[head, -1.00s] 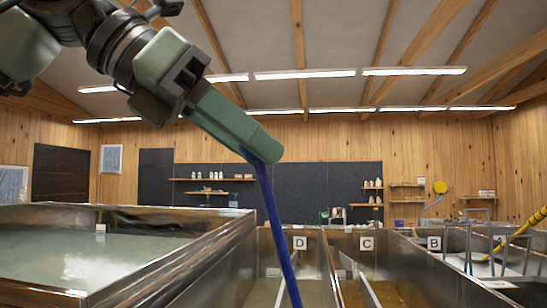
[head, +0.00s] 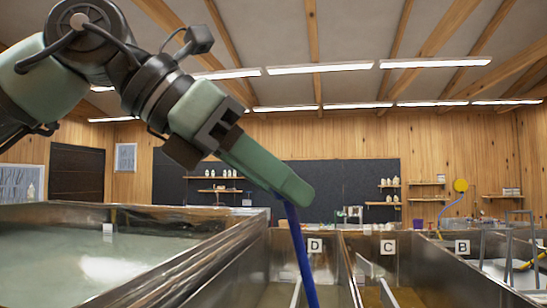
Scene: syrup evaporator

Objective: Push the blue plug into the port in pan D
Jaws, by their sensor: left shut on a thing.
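My left gripper (head: 283,192) reaches in from the upper left and is shut on a long blue rod (head: 303,255). I take the rod to be part of the blue plug; its lower end runs out of the picture, so the plug's tip is hidden. The rod hangs down in front of pan D (head: 281,246), leaning a little, lower end to the right. Pan D carries a white label D (head: 314,245) on its far wall. The port in pan D cannot be made out. My right gripper is not in view.
A wide steel pan (head: 235,247) with pale liquid stands at the left, its raised rim close to pan D. Pan C (head: 388,247) and pan B (head: 462,247) lie to the right. Shelves line the back wall.

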